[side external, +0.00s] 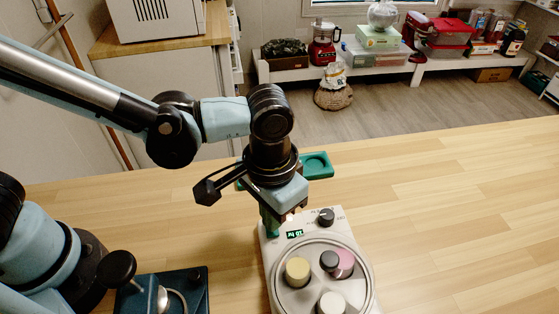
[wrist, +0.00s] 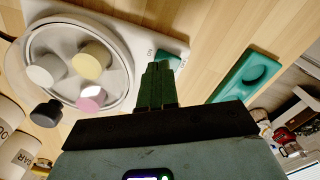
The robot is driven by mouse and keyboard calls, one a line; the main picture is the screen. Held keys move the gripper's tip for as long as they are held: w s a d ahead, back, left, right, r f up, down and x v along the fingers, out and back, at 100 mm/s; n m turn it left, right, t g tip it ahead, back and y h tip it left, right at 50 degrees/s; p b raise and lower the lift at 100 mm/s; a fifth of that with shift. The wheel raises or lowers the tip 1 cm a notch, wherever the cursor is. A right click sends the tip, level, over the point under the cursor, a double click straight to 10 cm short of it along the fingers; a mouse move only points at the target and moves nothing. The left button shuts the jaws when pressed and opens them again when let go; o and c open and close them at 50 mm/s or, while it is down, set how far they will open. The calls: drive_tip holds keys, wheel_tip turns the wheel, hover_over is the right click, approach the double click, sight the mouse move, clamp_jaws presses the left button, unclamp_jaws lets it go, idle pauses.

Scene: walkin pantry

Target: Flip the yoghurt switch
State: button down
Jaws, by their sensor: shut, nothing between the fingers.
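The yoghurt maker (side external: 270,262) is a white box with a round clear lid over yellow, pink and white jars. Its face also carries a green-lit display (side external: 295,234) and a dark dial (side external: 326,217). In the wrist view its body (wrist: 135,35) is at the upper left. A teal piece that looks like the switch (wrist: 175,62) shows beside an "ON" type mark at the box's corner, partly hidden by my fingers. My gripper (side external: 271,230) is shut and empty, pointing down at that corner; its green fingertips (wrist: 158,68) overlap the switch in view. I cannot tell whether they touch it.
A teal tray with a round recess (side external: 318,165) lies behind my gripper. A dark blue device with a metal part (side external: 160,295) stands left of the yoghurt maker. Labelled jars (wrist: 18,155) show at the wrist view's lower left. The wooden counter (side external: 450,215) is clear at right.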

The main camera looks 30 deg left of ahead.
wheel_tip(320, 180, up, 5)
idle(0.7)
drive_tip(key=w+a+r+n+t, duration=0.1)
drive_tip(key=a+t, duration=0.2)
drive_tip(key=a, duration=0.9)
drive_tip(key=w+a+r+n+t, duration=0.1)
drive_tip(key=a+t, duration=0.3)
drive_tip(key=a, duration=0.8)
drive_tip(key=shift+a+r+n, duration=0.25)
drive_tip(key=shift+r+n, duration=0.2)
drive_tip(key=shift+n, duration=0.05)
drive_tip(key=shift+w, duration=0.1)
